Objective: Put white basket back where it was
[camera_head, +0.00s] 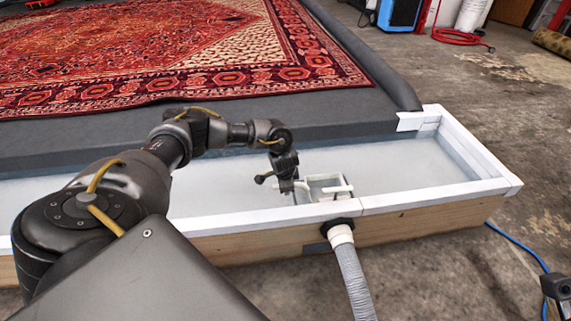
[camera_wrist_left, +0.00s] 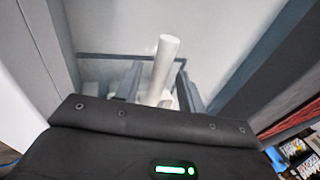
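The white basket (camera_head: 326,188) is a small open box with bars along its rim. It sits in the white-walled trough by the near wall, above the grey hose outlet. My left gripper (camera_head: 287,184) reaches down at the basket's left side. In the left wrist view, a white bar (camera_wrist_left: 162,72) stands up between the dark fingers of my left gripper (camera_wrist_left: 157,88). I cannot tell whether the fingers press on the bar. Most of the basket is hidden in that view.
The trough's white rim (camera_head: 430,199) runs around the basket. A ribbed grey hose (camera_head: 353,280) leaves the near wall. A red patterned rug (camera_head: 170,60) lies on the grey platform behind. The trough's right end is clear. A blue hose (camera_head: 522,243) lies on the floor at right.

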